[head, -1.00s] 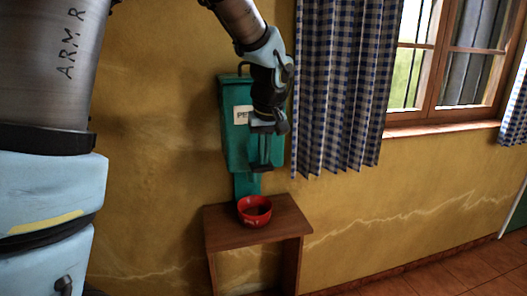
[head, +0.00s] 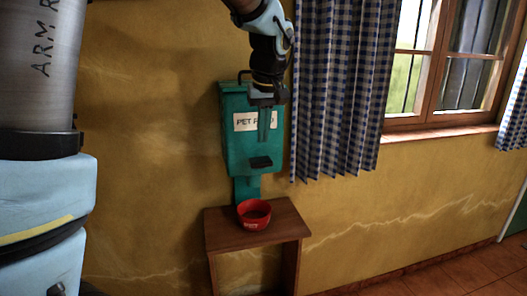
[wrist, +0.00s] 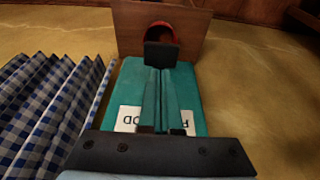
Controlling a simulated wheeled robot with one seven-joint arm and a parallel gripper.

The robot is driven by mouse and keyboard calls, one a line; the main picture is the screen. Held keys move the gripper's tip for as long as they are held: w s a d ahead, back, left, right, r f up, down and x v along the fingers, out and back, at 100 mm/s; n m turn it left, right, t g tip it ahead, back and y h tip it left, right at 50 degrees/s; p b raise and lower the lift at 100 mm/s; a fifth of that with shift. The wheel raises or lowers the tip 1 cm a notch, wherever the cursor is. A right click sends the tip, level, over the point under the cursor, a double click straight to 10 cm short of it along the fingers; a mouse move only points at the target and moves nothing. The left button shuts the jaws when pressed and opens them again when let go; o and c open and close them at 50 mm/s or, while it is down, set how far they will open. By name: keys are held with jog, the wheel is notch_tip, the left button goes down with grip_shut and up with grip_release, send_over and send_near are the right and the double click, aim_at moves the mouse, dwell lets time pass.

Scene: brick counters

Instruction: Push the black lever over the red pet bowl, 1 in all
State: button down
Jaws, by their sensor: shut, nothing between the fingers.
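The black lever (head: 261,162) sticks out low on the front of the green pet food dispenser (head: 236,150). It also shows in the wrist view (wrist: 161,55), just beyond my fingertips. The red pet bowl (head: 247,222) stands upright below the lever on a small wooden table. In the wrist view the bowl (wrist: 158,27) is partly hidden behind the lever. My gripper (head: 264,140) is shut and empty, pointing down in front of the dispenser, above the lever. In the wrist view its closed fingers (wrist: 160,74) line up with the lever; contact cannot be told.
The wooden table (head: 225,233) stands against the yellow wall under the dispenser. A blue checked curtain (head: 338,90) hangs close to the right of the dispenser, beside a window (head: 460,60). The wall to the left is clear.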

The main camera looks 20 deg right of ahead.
jog(key=shift+b+v, duration=0.3)
jog(key=shift+v, duration=2.35)
jog(key=w+a+f+g, duration=0.1)
jog(key=a+f, duration=0.4)
jog(key=a, duration=0.2)
jog(key=w+a+f, duration=0.1)
jog(key=a+f, duration=0.4)
jog(key=a, duration=0.3)
jog(key=s+a+f, duration=0.4)
jog(key=a+f, duration=0.1)
jog(key=a, duration=0.2)
jog(key=s+a+f, duration=0.4)
jog(key=a+f, duration=0.1)
jog(key=a, duration=0.3)
jog(key=shift+a+g, duration=0.25)
jog(key=shift+g, duration=0.15)
